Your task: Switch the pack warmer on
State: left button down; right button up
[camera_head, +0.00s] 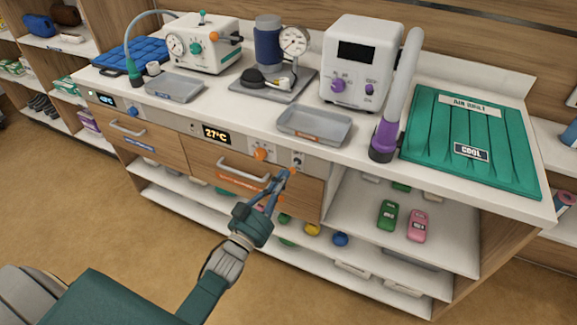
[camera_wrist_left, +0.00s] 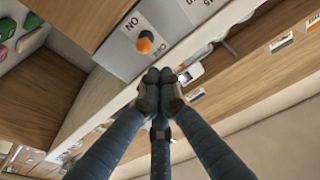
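The pack warmer is the orange-labelled drawer unit (camera_head: 238,180) in the front of the counter. Its lit display (camera_head: 216,134) reads 27°C, with an orange dial (camera_head: 261,154) to the right. Right of the dial is a small toggle switch (camera_head: 298,160). In the left wrist view the switch (camera_wrist_left: 145,42) has an orange tip and ON and OFF marks beside it; which way it leans is not clear. My left gripper (camera_head: 288,173) is just below the switch, its fingertips together (camera_wrist_left: 160,82) and apparently empty. It looks apart from the switch. My right gripper is not in view.
A drawer handle (camera_head: 244,169) sticks out beside my left fingers. A grey tray (camera_head: 315,126) stands on the counter above. A white device (camera_head: 362,60) and a green mat (camera_head: 473,140) are to the right. An open shelf (camera_head: 395,215) with small packs lies below right.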

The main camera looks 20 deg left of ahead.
pick_arm(q)
jog(key=s+f, duration=0.1)
jog(key=s, duration=0.7)
jog(key=shift+a+f, duration=0.2)
jog(key=shift+a, duration=0.25)
jog(key=shift+s, duration=0.1)
jog(key=s+d+f+g, duration=0.1)
jog(key=s+f+g, duration=0.2)
jog(key=f, duration=0.8)
jog(key=s+f+n+g+y, duration=0.1)
jog(key=s+f+g, duration=0.25)
jog(key=f, duration=0.75)
jog(key=s+d+f+g, duration=0.15)
jog(key=s+f, duration=0.25)
jog(key=f, duration=0.7)
jog(key=s+f+g, duration=0.3)
jog(key=s+f, duration=0.3)
jog(key=s, duration=0.4)
jog(key=s+f+g, duration=0.4)
jog(key=s+f, duration=0.3)
jog(key=s, duration=0.3)
jog(key=s+f+g+y, duration=0.1)
jog(key=s+f+g, duration=0.2)
jog(key=s+f, duration=0.3)
jog(key=s, duration=0.5)
jog(key=shift+a+f+g, duration=0.15)
jog(key=shift+g, duration=0.25)
